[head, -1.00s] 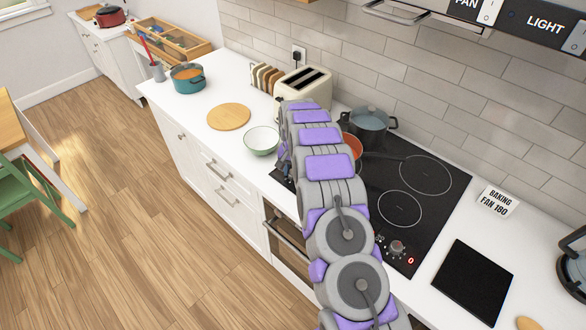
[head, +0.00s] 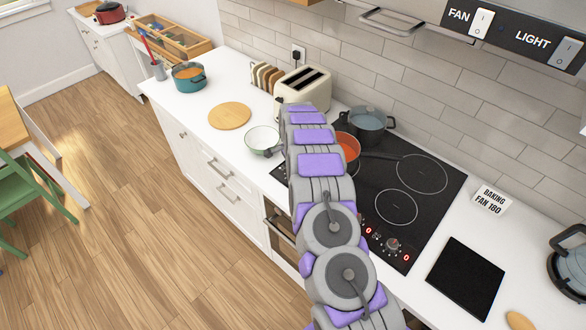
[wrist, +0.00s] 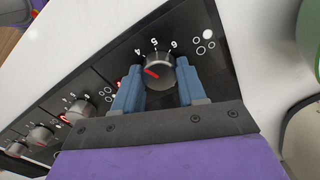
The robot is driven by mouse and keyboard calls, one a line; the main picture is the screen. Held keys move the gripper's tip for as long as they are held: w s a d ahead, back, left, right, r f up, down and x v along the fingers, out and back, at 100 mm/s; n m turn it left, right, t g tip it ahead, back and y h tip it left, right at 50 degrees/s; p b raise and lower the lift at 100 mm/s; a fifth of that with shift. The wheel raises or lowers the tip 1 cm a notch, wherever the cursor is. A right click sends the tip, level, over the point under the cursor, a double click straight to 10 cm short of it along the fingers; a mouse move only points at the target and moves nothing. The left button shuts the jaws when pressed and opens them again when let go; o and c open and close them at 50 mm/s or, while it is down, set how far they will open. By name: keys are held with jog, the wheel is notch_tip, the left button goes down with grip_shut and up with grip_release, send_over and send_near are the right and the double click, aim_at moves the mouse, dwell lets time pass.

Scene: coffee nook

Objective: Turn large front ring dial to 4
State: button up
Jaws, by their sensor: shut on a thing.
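In the wrist view, my gripper (wrist: 159,86) has its two blue fingers on either side of a silver-grey dial (wrist: 163,72) and is shut on it. In the head view, my arm hides the gripper and this dial. Another dial (head: 392,245) shows on the cooktop's (head: 425,215) front strip. Red displays there look like 0. Which ring the held dial serves is not certain.
More dials (wrist: 80,110) line the strip in the wrist view. A grey pot (head: 368,122) and an orange pan (head: 347,147) stand on the back and left of the cooktop. A white bowl (head: 262,139) and a toaster (head: 302,88) stand left of it.

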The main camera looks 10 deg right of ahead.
jog(key=shift+w+r+m, duration=0.1)
jog(key=shift+w+m, duration=0.05)
jog(key=shift+m, duration=0.25)
jog(key=o, duration=1.1)
jog(key=shift+a, duration=0.1)
jog(key=shift+c, duration=0.2)
notch_tip(320, 180, up, 17)
dwell(0.3)
